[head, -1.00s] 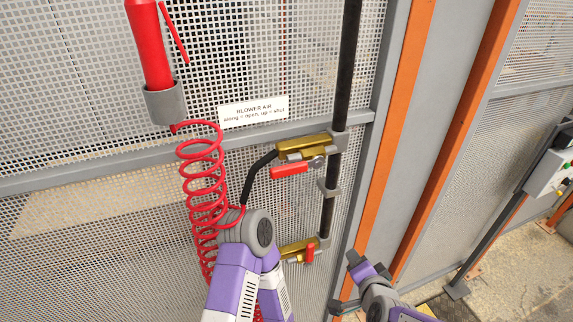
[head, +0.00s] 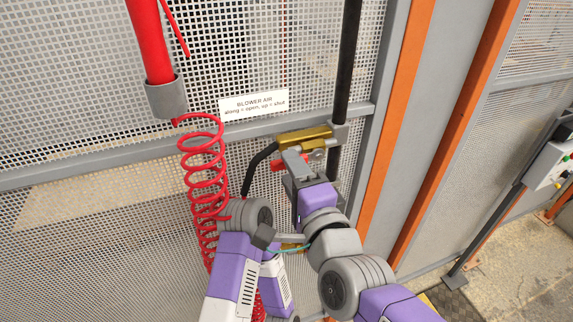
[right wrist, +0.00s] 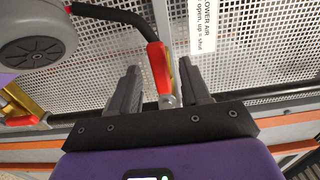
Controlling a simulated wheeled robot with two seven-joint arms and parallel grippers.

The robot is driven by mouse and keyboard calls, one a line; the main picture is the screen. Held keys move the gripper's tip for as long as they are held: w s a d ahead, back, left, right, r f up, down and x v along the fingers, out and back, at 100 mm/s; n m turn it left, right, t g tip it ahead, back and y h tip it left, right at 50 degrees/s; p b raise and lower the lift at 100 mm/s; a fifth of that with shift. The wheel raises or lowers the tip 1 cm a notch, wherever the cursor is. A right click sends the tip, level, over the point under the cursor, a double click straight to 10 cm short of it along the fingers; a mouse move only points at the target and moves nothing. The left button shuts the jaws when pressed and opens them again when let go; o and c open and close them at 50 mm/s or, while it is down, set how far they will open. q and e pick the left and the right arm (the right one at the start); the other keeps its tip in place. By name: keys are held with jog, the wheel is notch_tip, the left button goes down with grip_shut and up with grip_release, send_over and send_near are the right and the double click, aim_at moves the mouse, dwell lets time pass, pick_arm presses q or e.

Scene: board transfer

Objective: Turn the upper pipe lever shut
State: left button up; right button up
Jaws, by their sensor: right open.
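The upper valve's brass body (head: 305,138) is on the black pipe (head: 346,70) in the head view. Its red lever (head: 314,155) is mostly hidden there behind my right gripper (head: 311,164). In the right wrist view the red lever (right wrist: 158,66) lies between the two open fingers, its outer end toward the black hose. The lever's exact angle is unclear.
A white sign (head: 253,104) says along is open, up is shut. A red coiled hose (head: 203,170) hangs at left below a red blower in a grey holder (head: 166,98). A black hose (head: 257,167) joins the upper valve. Mesh panels stand behind; orange posts (head: 408,90) are at right.

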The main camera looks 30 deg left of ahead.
jog(key=shift+x, duration=1.65)
grip_shut()
